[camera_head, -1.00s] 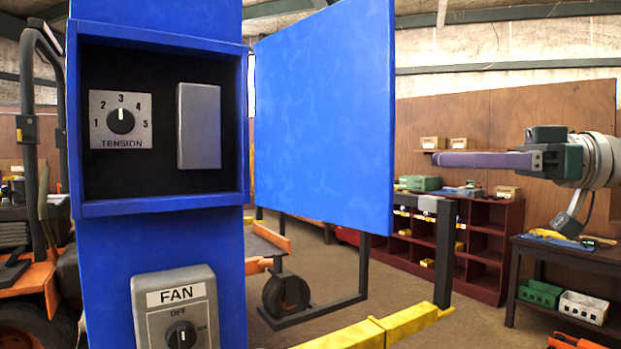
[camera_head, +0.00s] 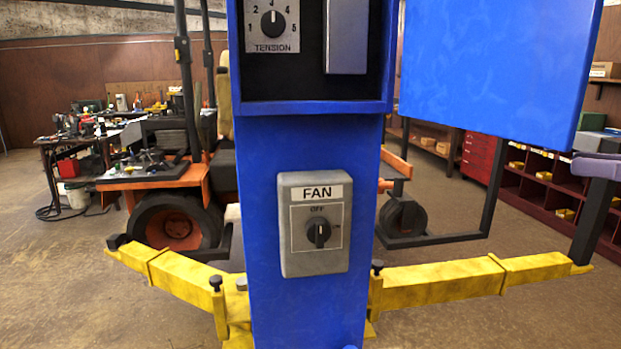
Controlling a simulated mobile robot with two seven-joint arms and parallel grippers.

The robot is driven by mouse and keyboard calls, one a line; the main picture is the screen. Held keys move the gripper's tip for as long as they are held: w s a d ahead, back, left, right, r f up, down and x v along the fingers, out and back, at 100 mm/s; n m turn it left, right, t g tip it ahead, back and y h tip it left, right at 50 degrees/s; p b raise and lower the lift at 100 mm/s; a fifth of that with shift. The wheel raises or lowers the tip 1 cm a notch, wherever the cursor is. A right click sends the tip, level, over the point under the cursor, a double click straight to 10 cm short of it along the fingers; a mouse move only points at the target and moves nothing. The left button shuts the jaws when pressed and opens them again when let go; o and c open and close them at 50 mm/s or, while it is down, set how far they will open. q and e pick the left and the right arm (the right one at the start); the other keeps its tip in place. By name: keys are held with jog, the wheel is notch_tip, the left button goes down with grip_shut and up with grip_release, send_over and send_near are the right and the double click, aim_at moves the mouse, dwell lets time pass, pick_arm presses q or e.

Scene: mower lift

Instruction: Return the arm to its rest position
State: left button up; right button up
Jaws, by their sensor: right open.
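My left gripper is not in view. The blue lift post (camera_head: 305,150) stands in the middle, clear of the gripper. It carries a tension dial (camera_head: 272,24) with its pointer up, and a grey fan switch box (camera_head: 316,224) with its knob (camera_head: 318,234) near upright.
The blue door (camera_head: 490,65) hangs open right of the post. Yellow lift arms (camera_head: 440,288) spread low to both sides. An orange mower (camera_head: 165,195) stands behind left, a cluttered bench (camera_head: 75,140) beyond it. A dark red shelf (camera_head: 540,190) is at the right. Floor at front left is clear.

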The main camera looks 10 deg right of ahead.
jog(key=s+a+f+m+g+h, duration=0.2)
jog(key=s+a+f+h, duration=0.2)
jog(key=a+f, duration=0.5)
jog(key=s+a+f+m+g+h, duration=0.2)
jog(key=s+a+f+h, duration=0.2)
jog(key=a+f, duration=0.5)
jog(key=s+d+m+g+h+p, duration=0.15)
jog(key=s+g, duration=0.45)
jog(key=s, duration=0.8)
notch_tip(320, 180, up, 14)
jog(key=p, duration=1.4)
jog(key=shift+w+n, duration=0.35)
jog(key=shift+w, duration=0.1)
